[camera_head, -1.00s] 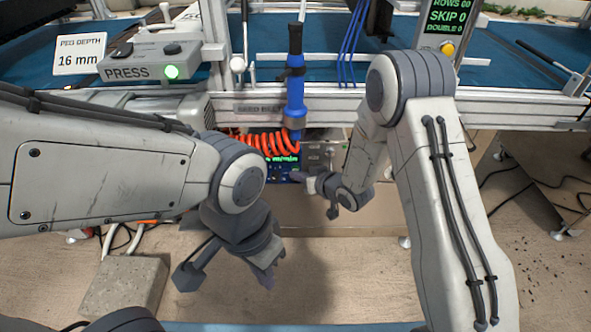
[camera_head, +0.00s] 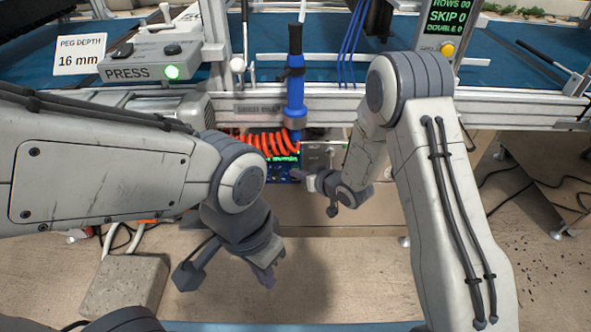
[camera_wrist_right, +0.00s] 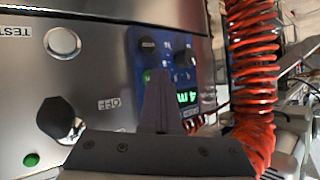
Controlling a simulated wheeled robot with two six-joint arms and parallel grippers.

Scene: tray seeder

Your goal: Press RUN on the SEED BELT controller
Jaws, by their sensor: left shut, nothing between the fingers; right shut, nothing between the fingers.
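The blue controller (camera_head: 283,172) sits below the belt's front beam, under the SEED BELT label (camera_head: 258,108). In the right wrist view the controller (camera_wrist_right: 185,58) shows dark knobs, a lit green display (camera_wrist_right: 187,97) and a small green button (camera_wrist_right: 148,75). The button's lettering is too small to read. My right gripper (camera_head: 296,174) is shut and empty at the controller's right side. In the wrist view the right gripper (camera_wrist_right: 158,92) covers the lower left of the controller, its tip just below the green button; contact cannot be told.
Beside the controller is a metal panel with a white TEST button (camera_wrist_right: 63,42), a black OFF switch (camera_wrist_right: 60,118) and a green light (camera_wrist_right: 31,160). An orange coiled hose (camera_head: 262,143) hangs close by. A blue tool (camera_head: 295,90) hangs above. A concrete block (camera_head: 125,285) stands lower left.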

